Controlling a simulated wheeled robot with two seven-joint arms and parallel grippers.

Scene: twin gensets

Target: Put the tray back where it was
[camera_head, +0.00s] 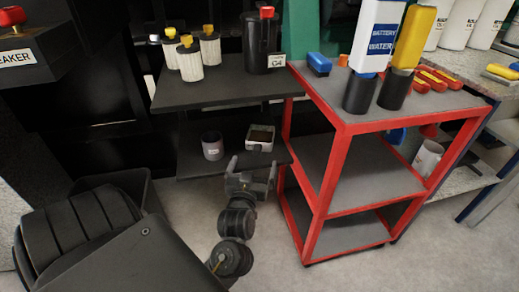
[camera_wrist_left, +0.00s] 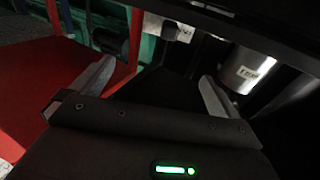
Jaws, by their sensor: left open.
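A small white open-topped tray (camera_head: 250,145) with dark contents sits on the lower shelf (camera_head: 190,163) of the dark rack, near its right end. My left gripper (camera_head: 252,166) is open, in front of that shelf's edge and just below the tray in the head view. Nothing shows between its fingers there. In the left wrist view the open fingers (camera_wrist_left: 155,80) are spread over a dark surface, and a pale object, possibly the tray, shows beyond them near the top. My right gripper is not in view.
A light mug (camera_head: 212,147) stands left of the tray and a pale cylinder (camera_wrist_left: 252,70) shows in the wrist view. The red cart (camera_head: 322,170) stands close right of the gripper. The upper shelf (camera_head: 215,88) overhangs, holding filters and a black canister.

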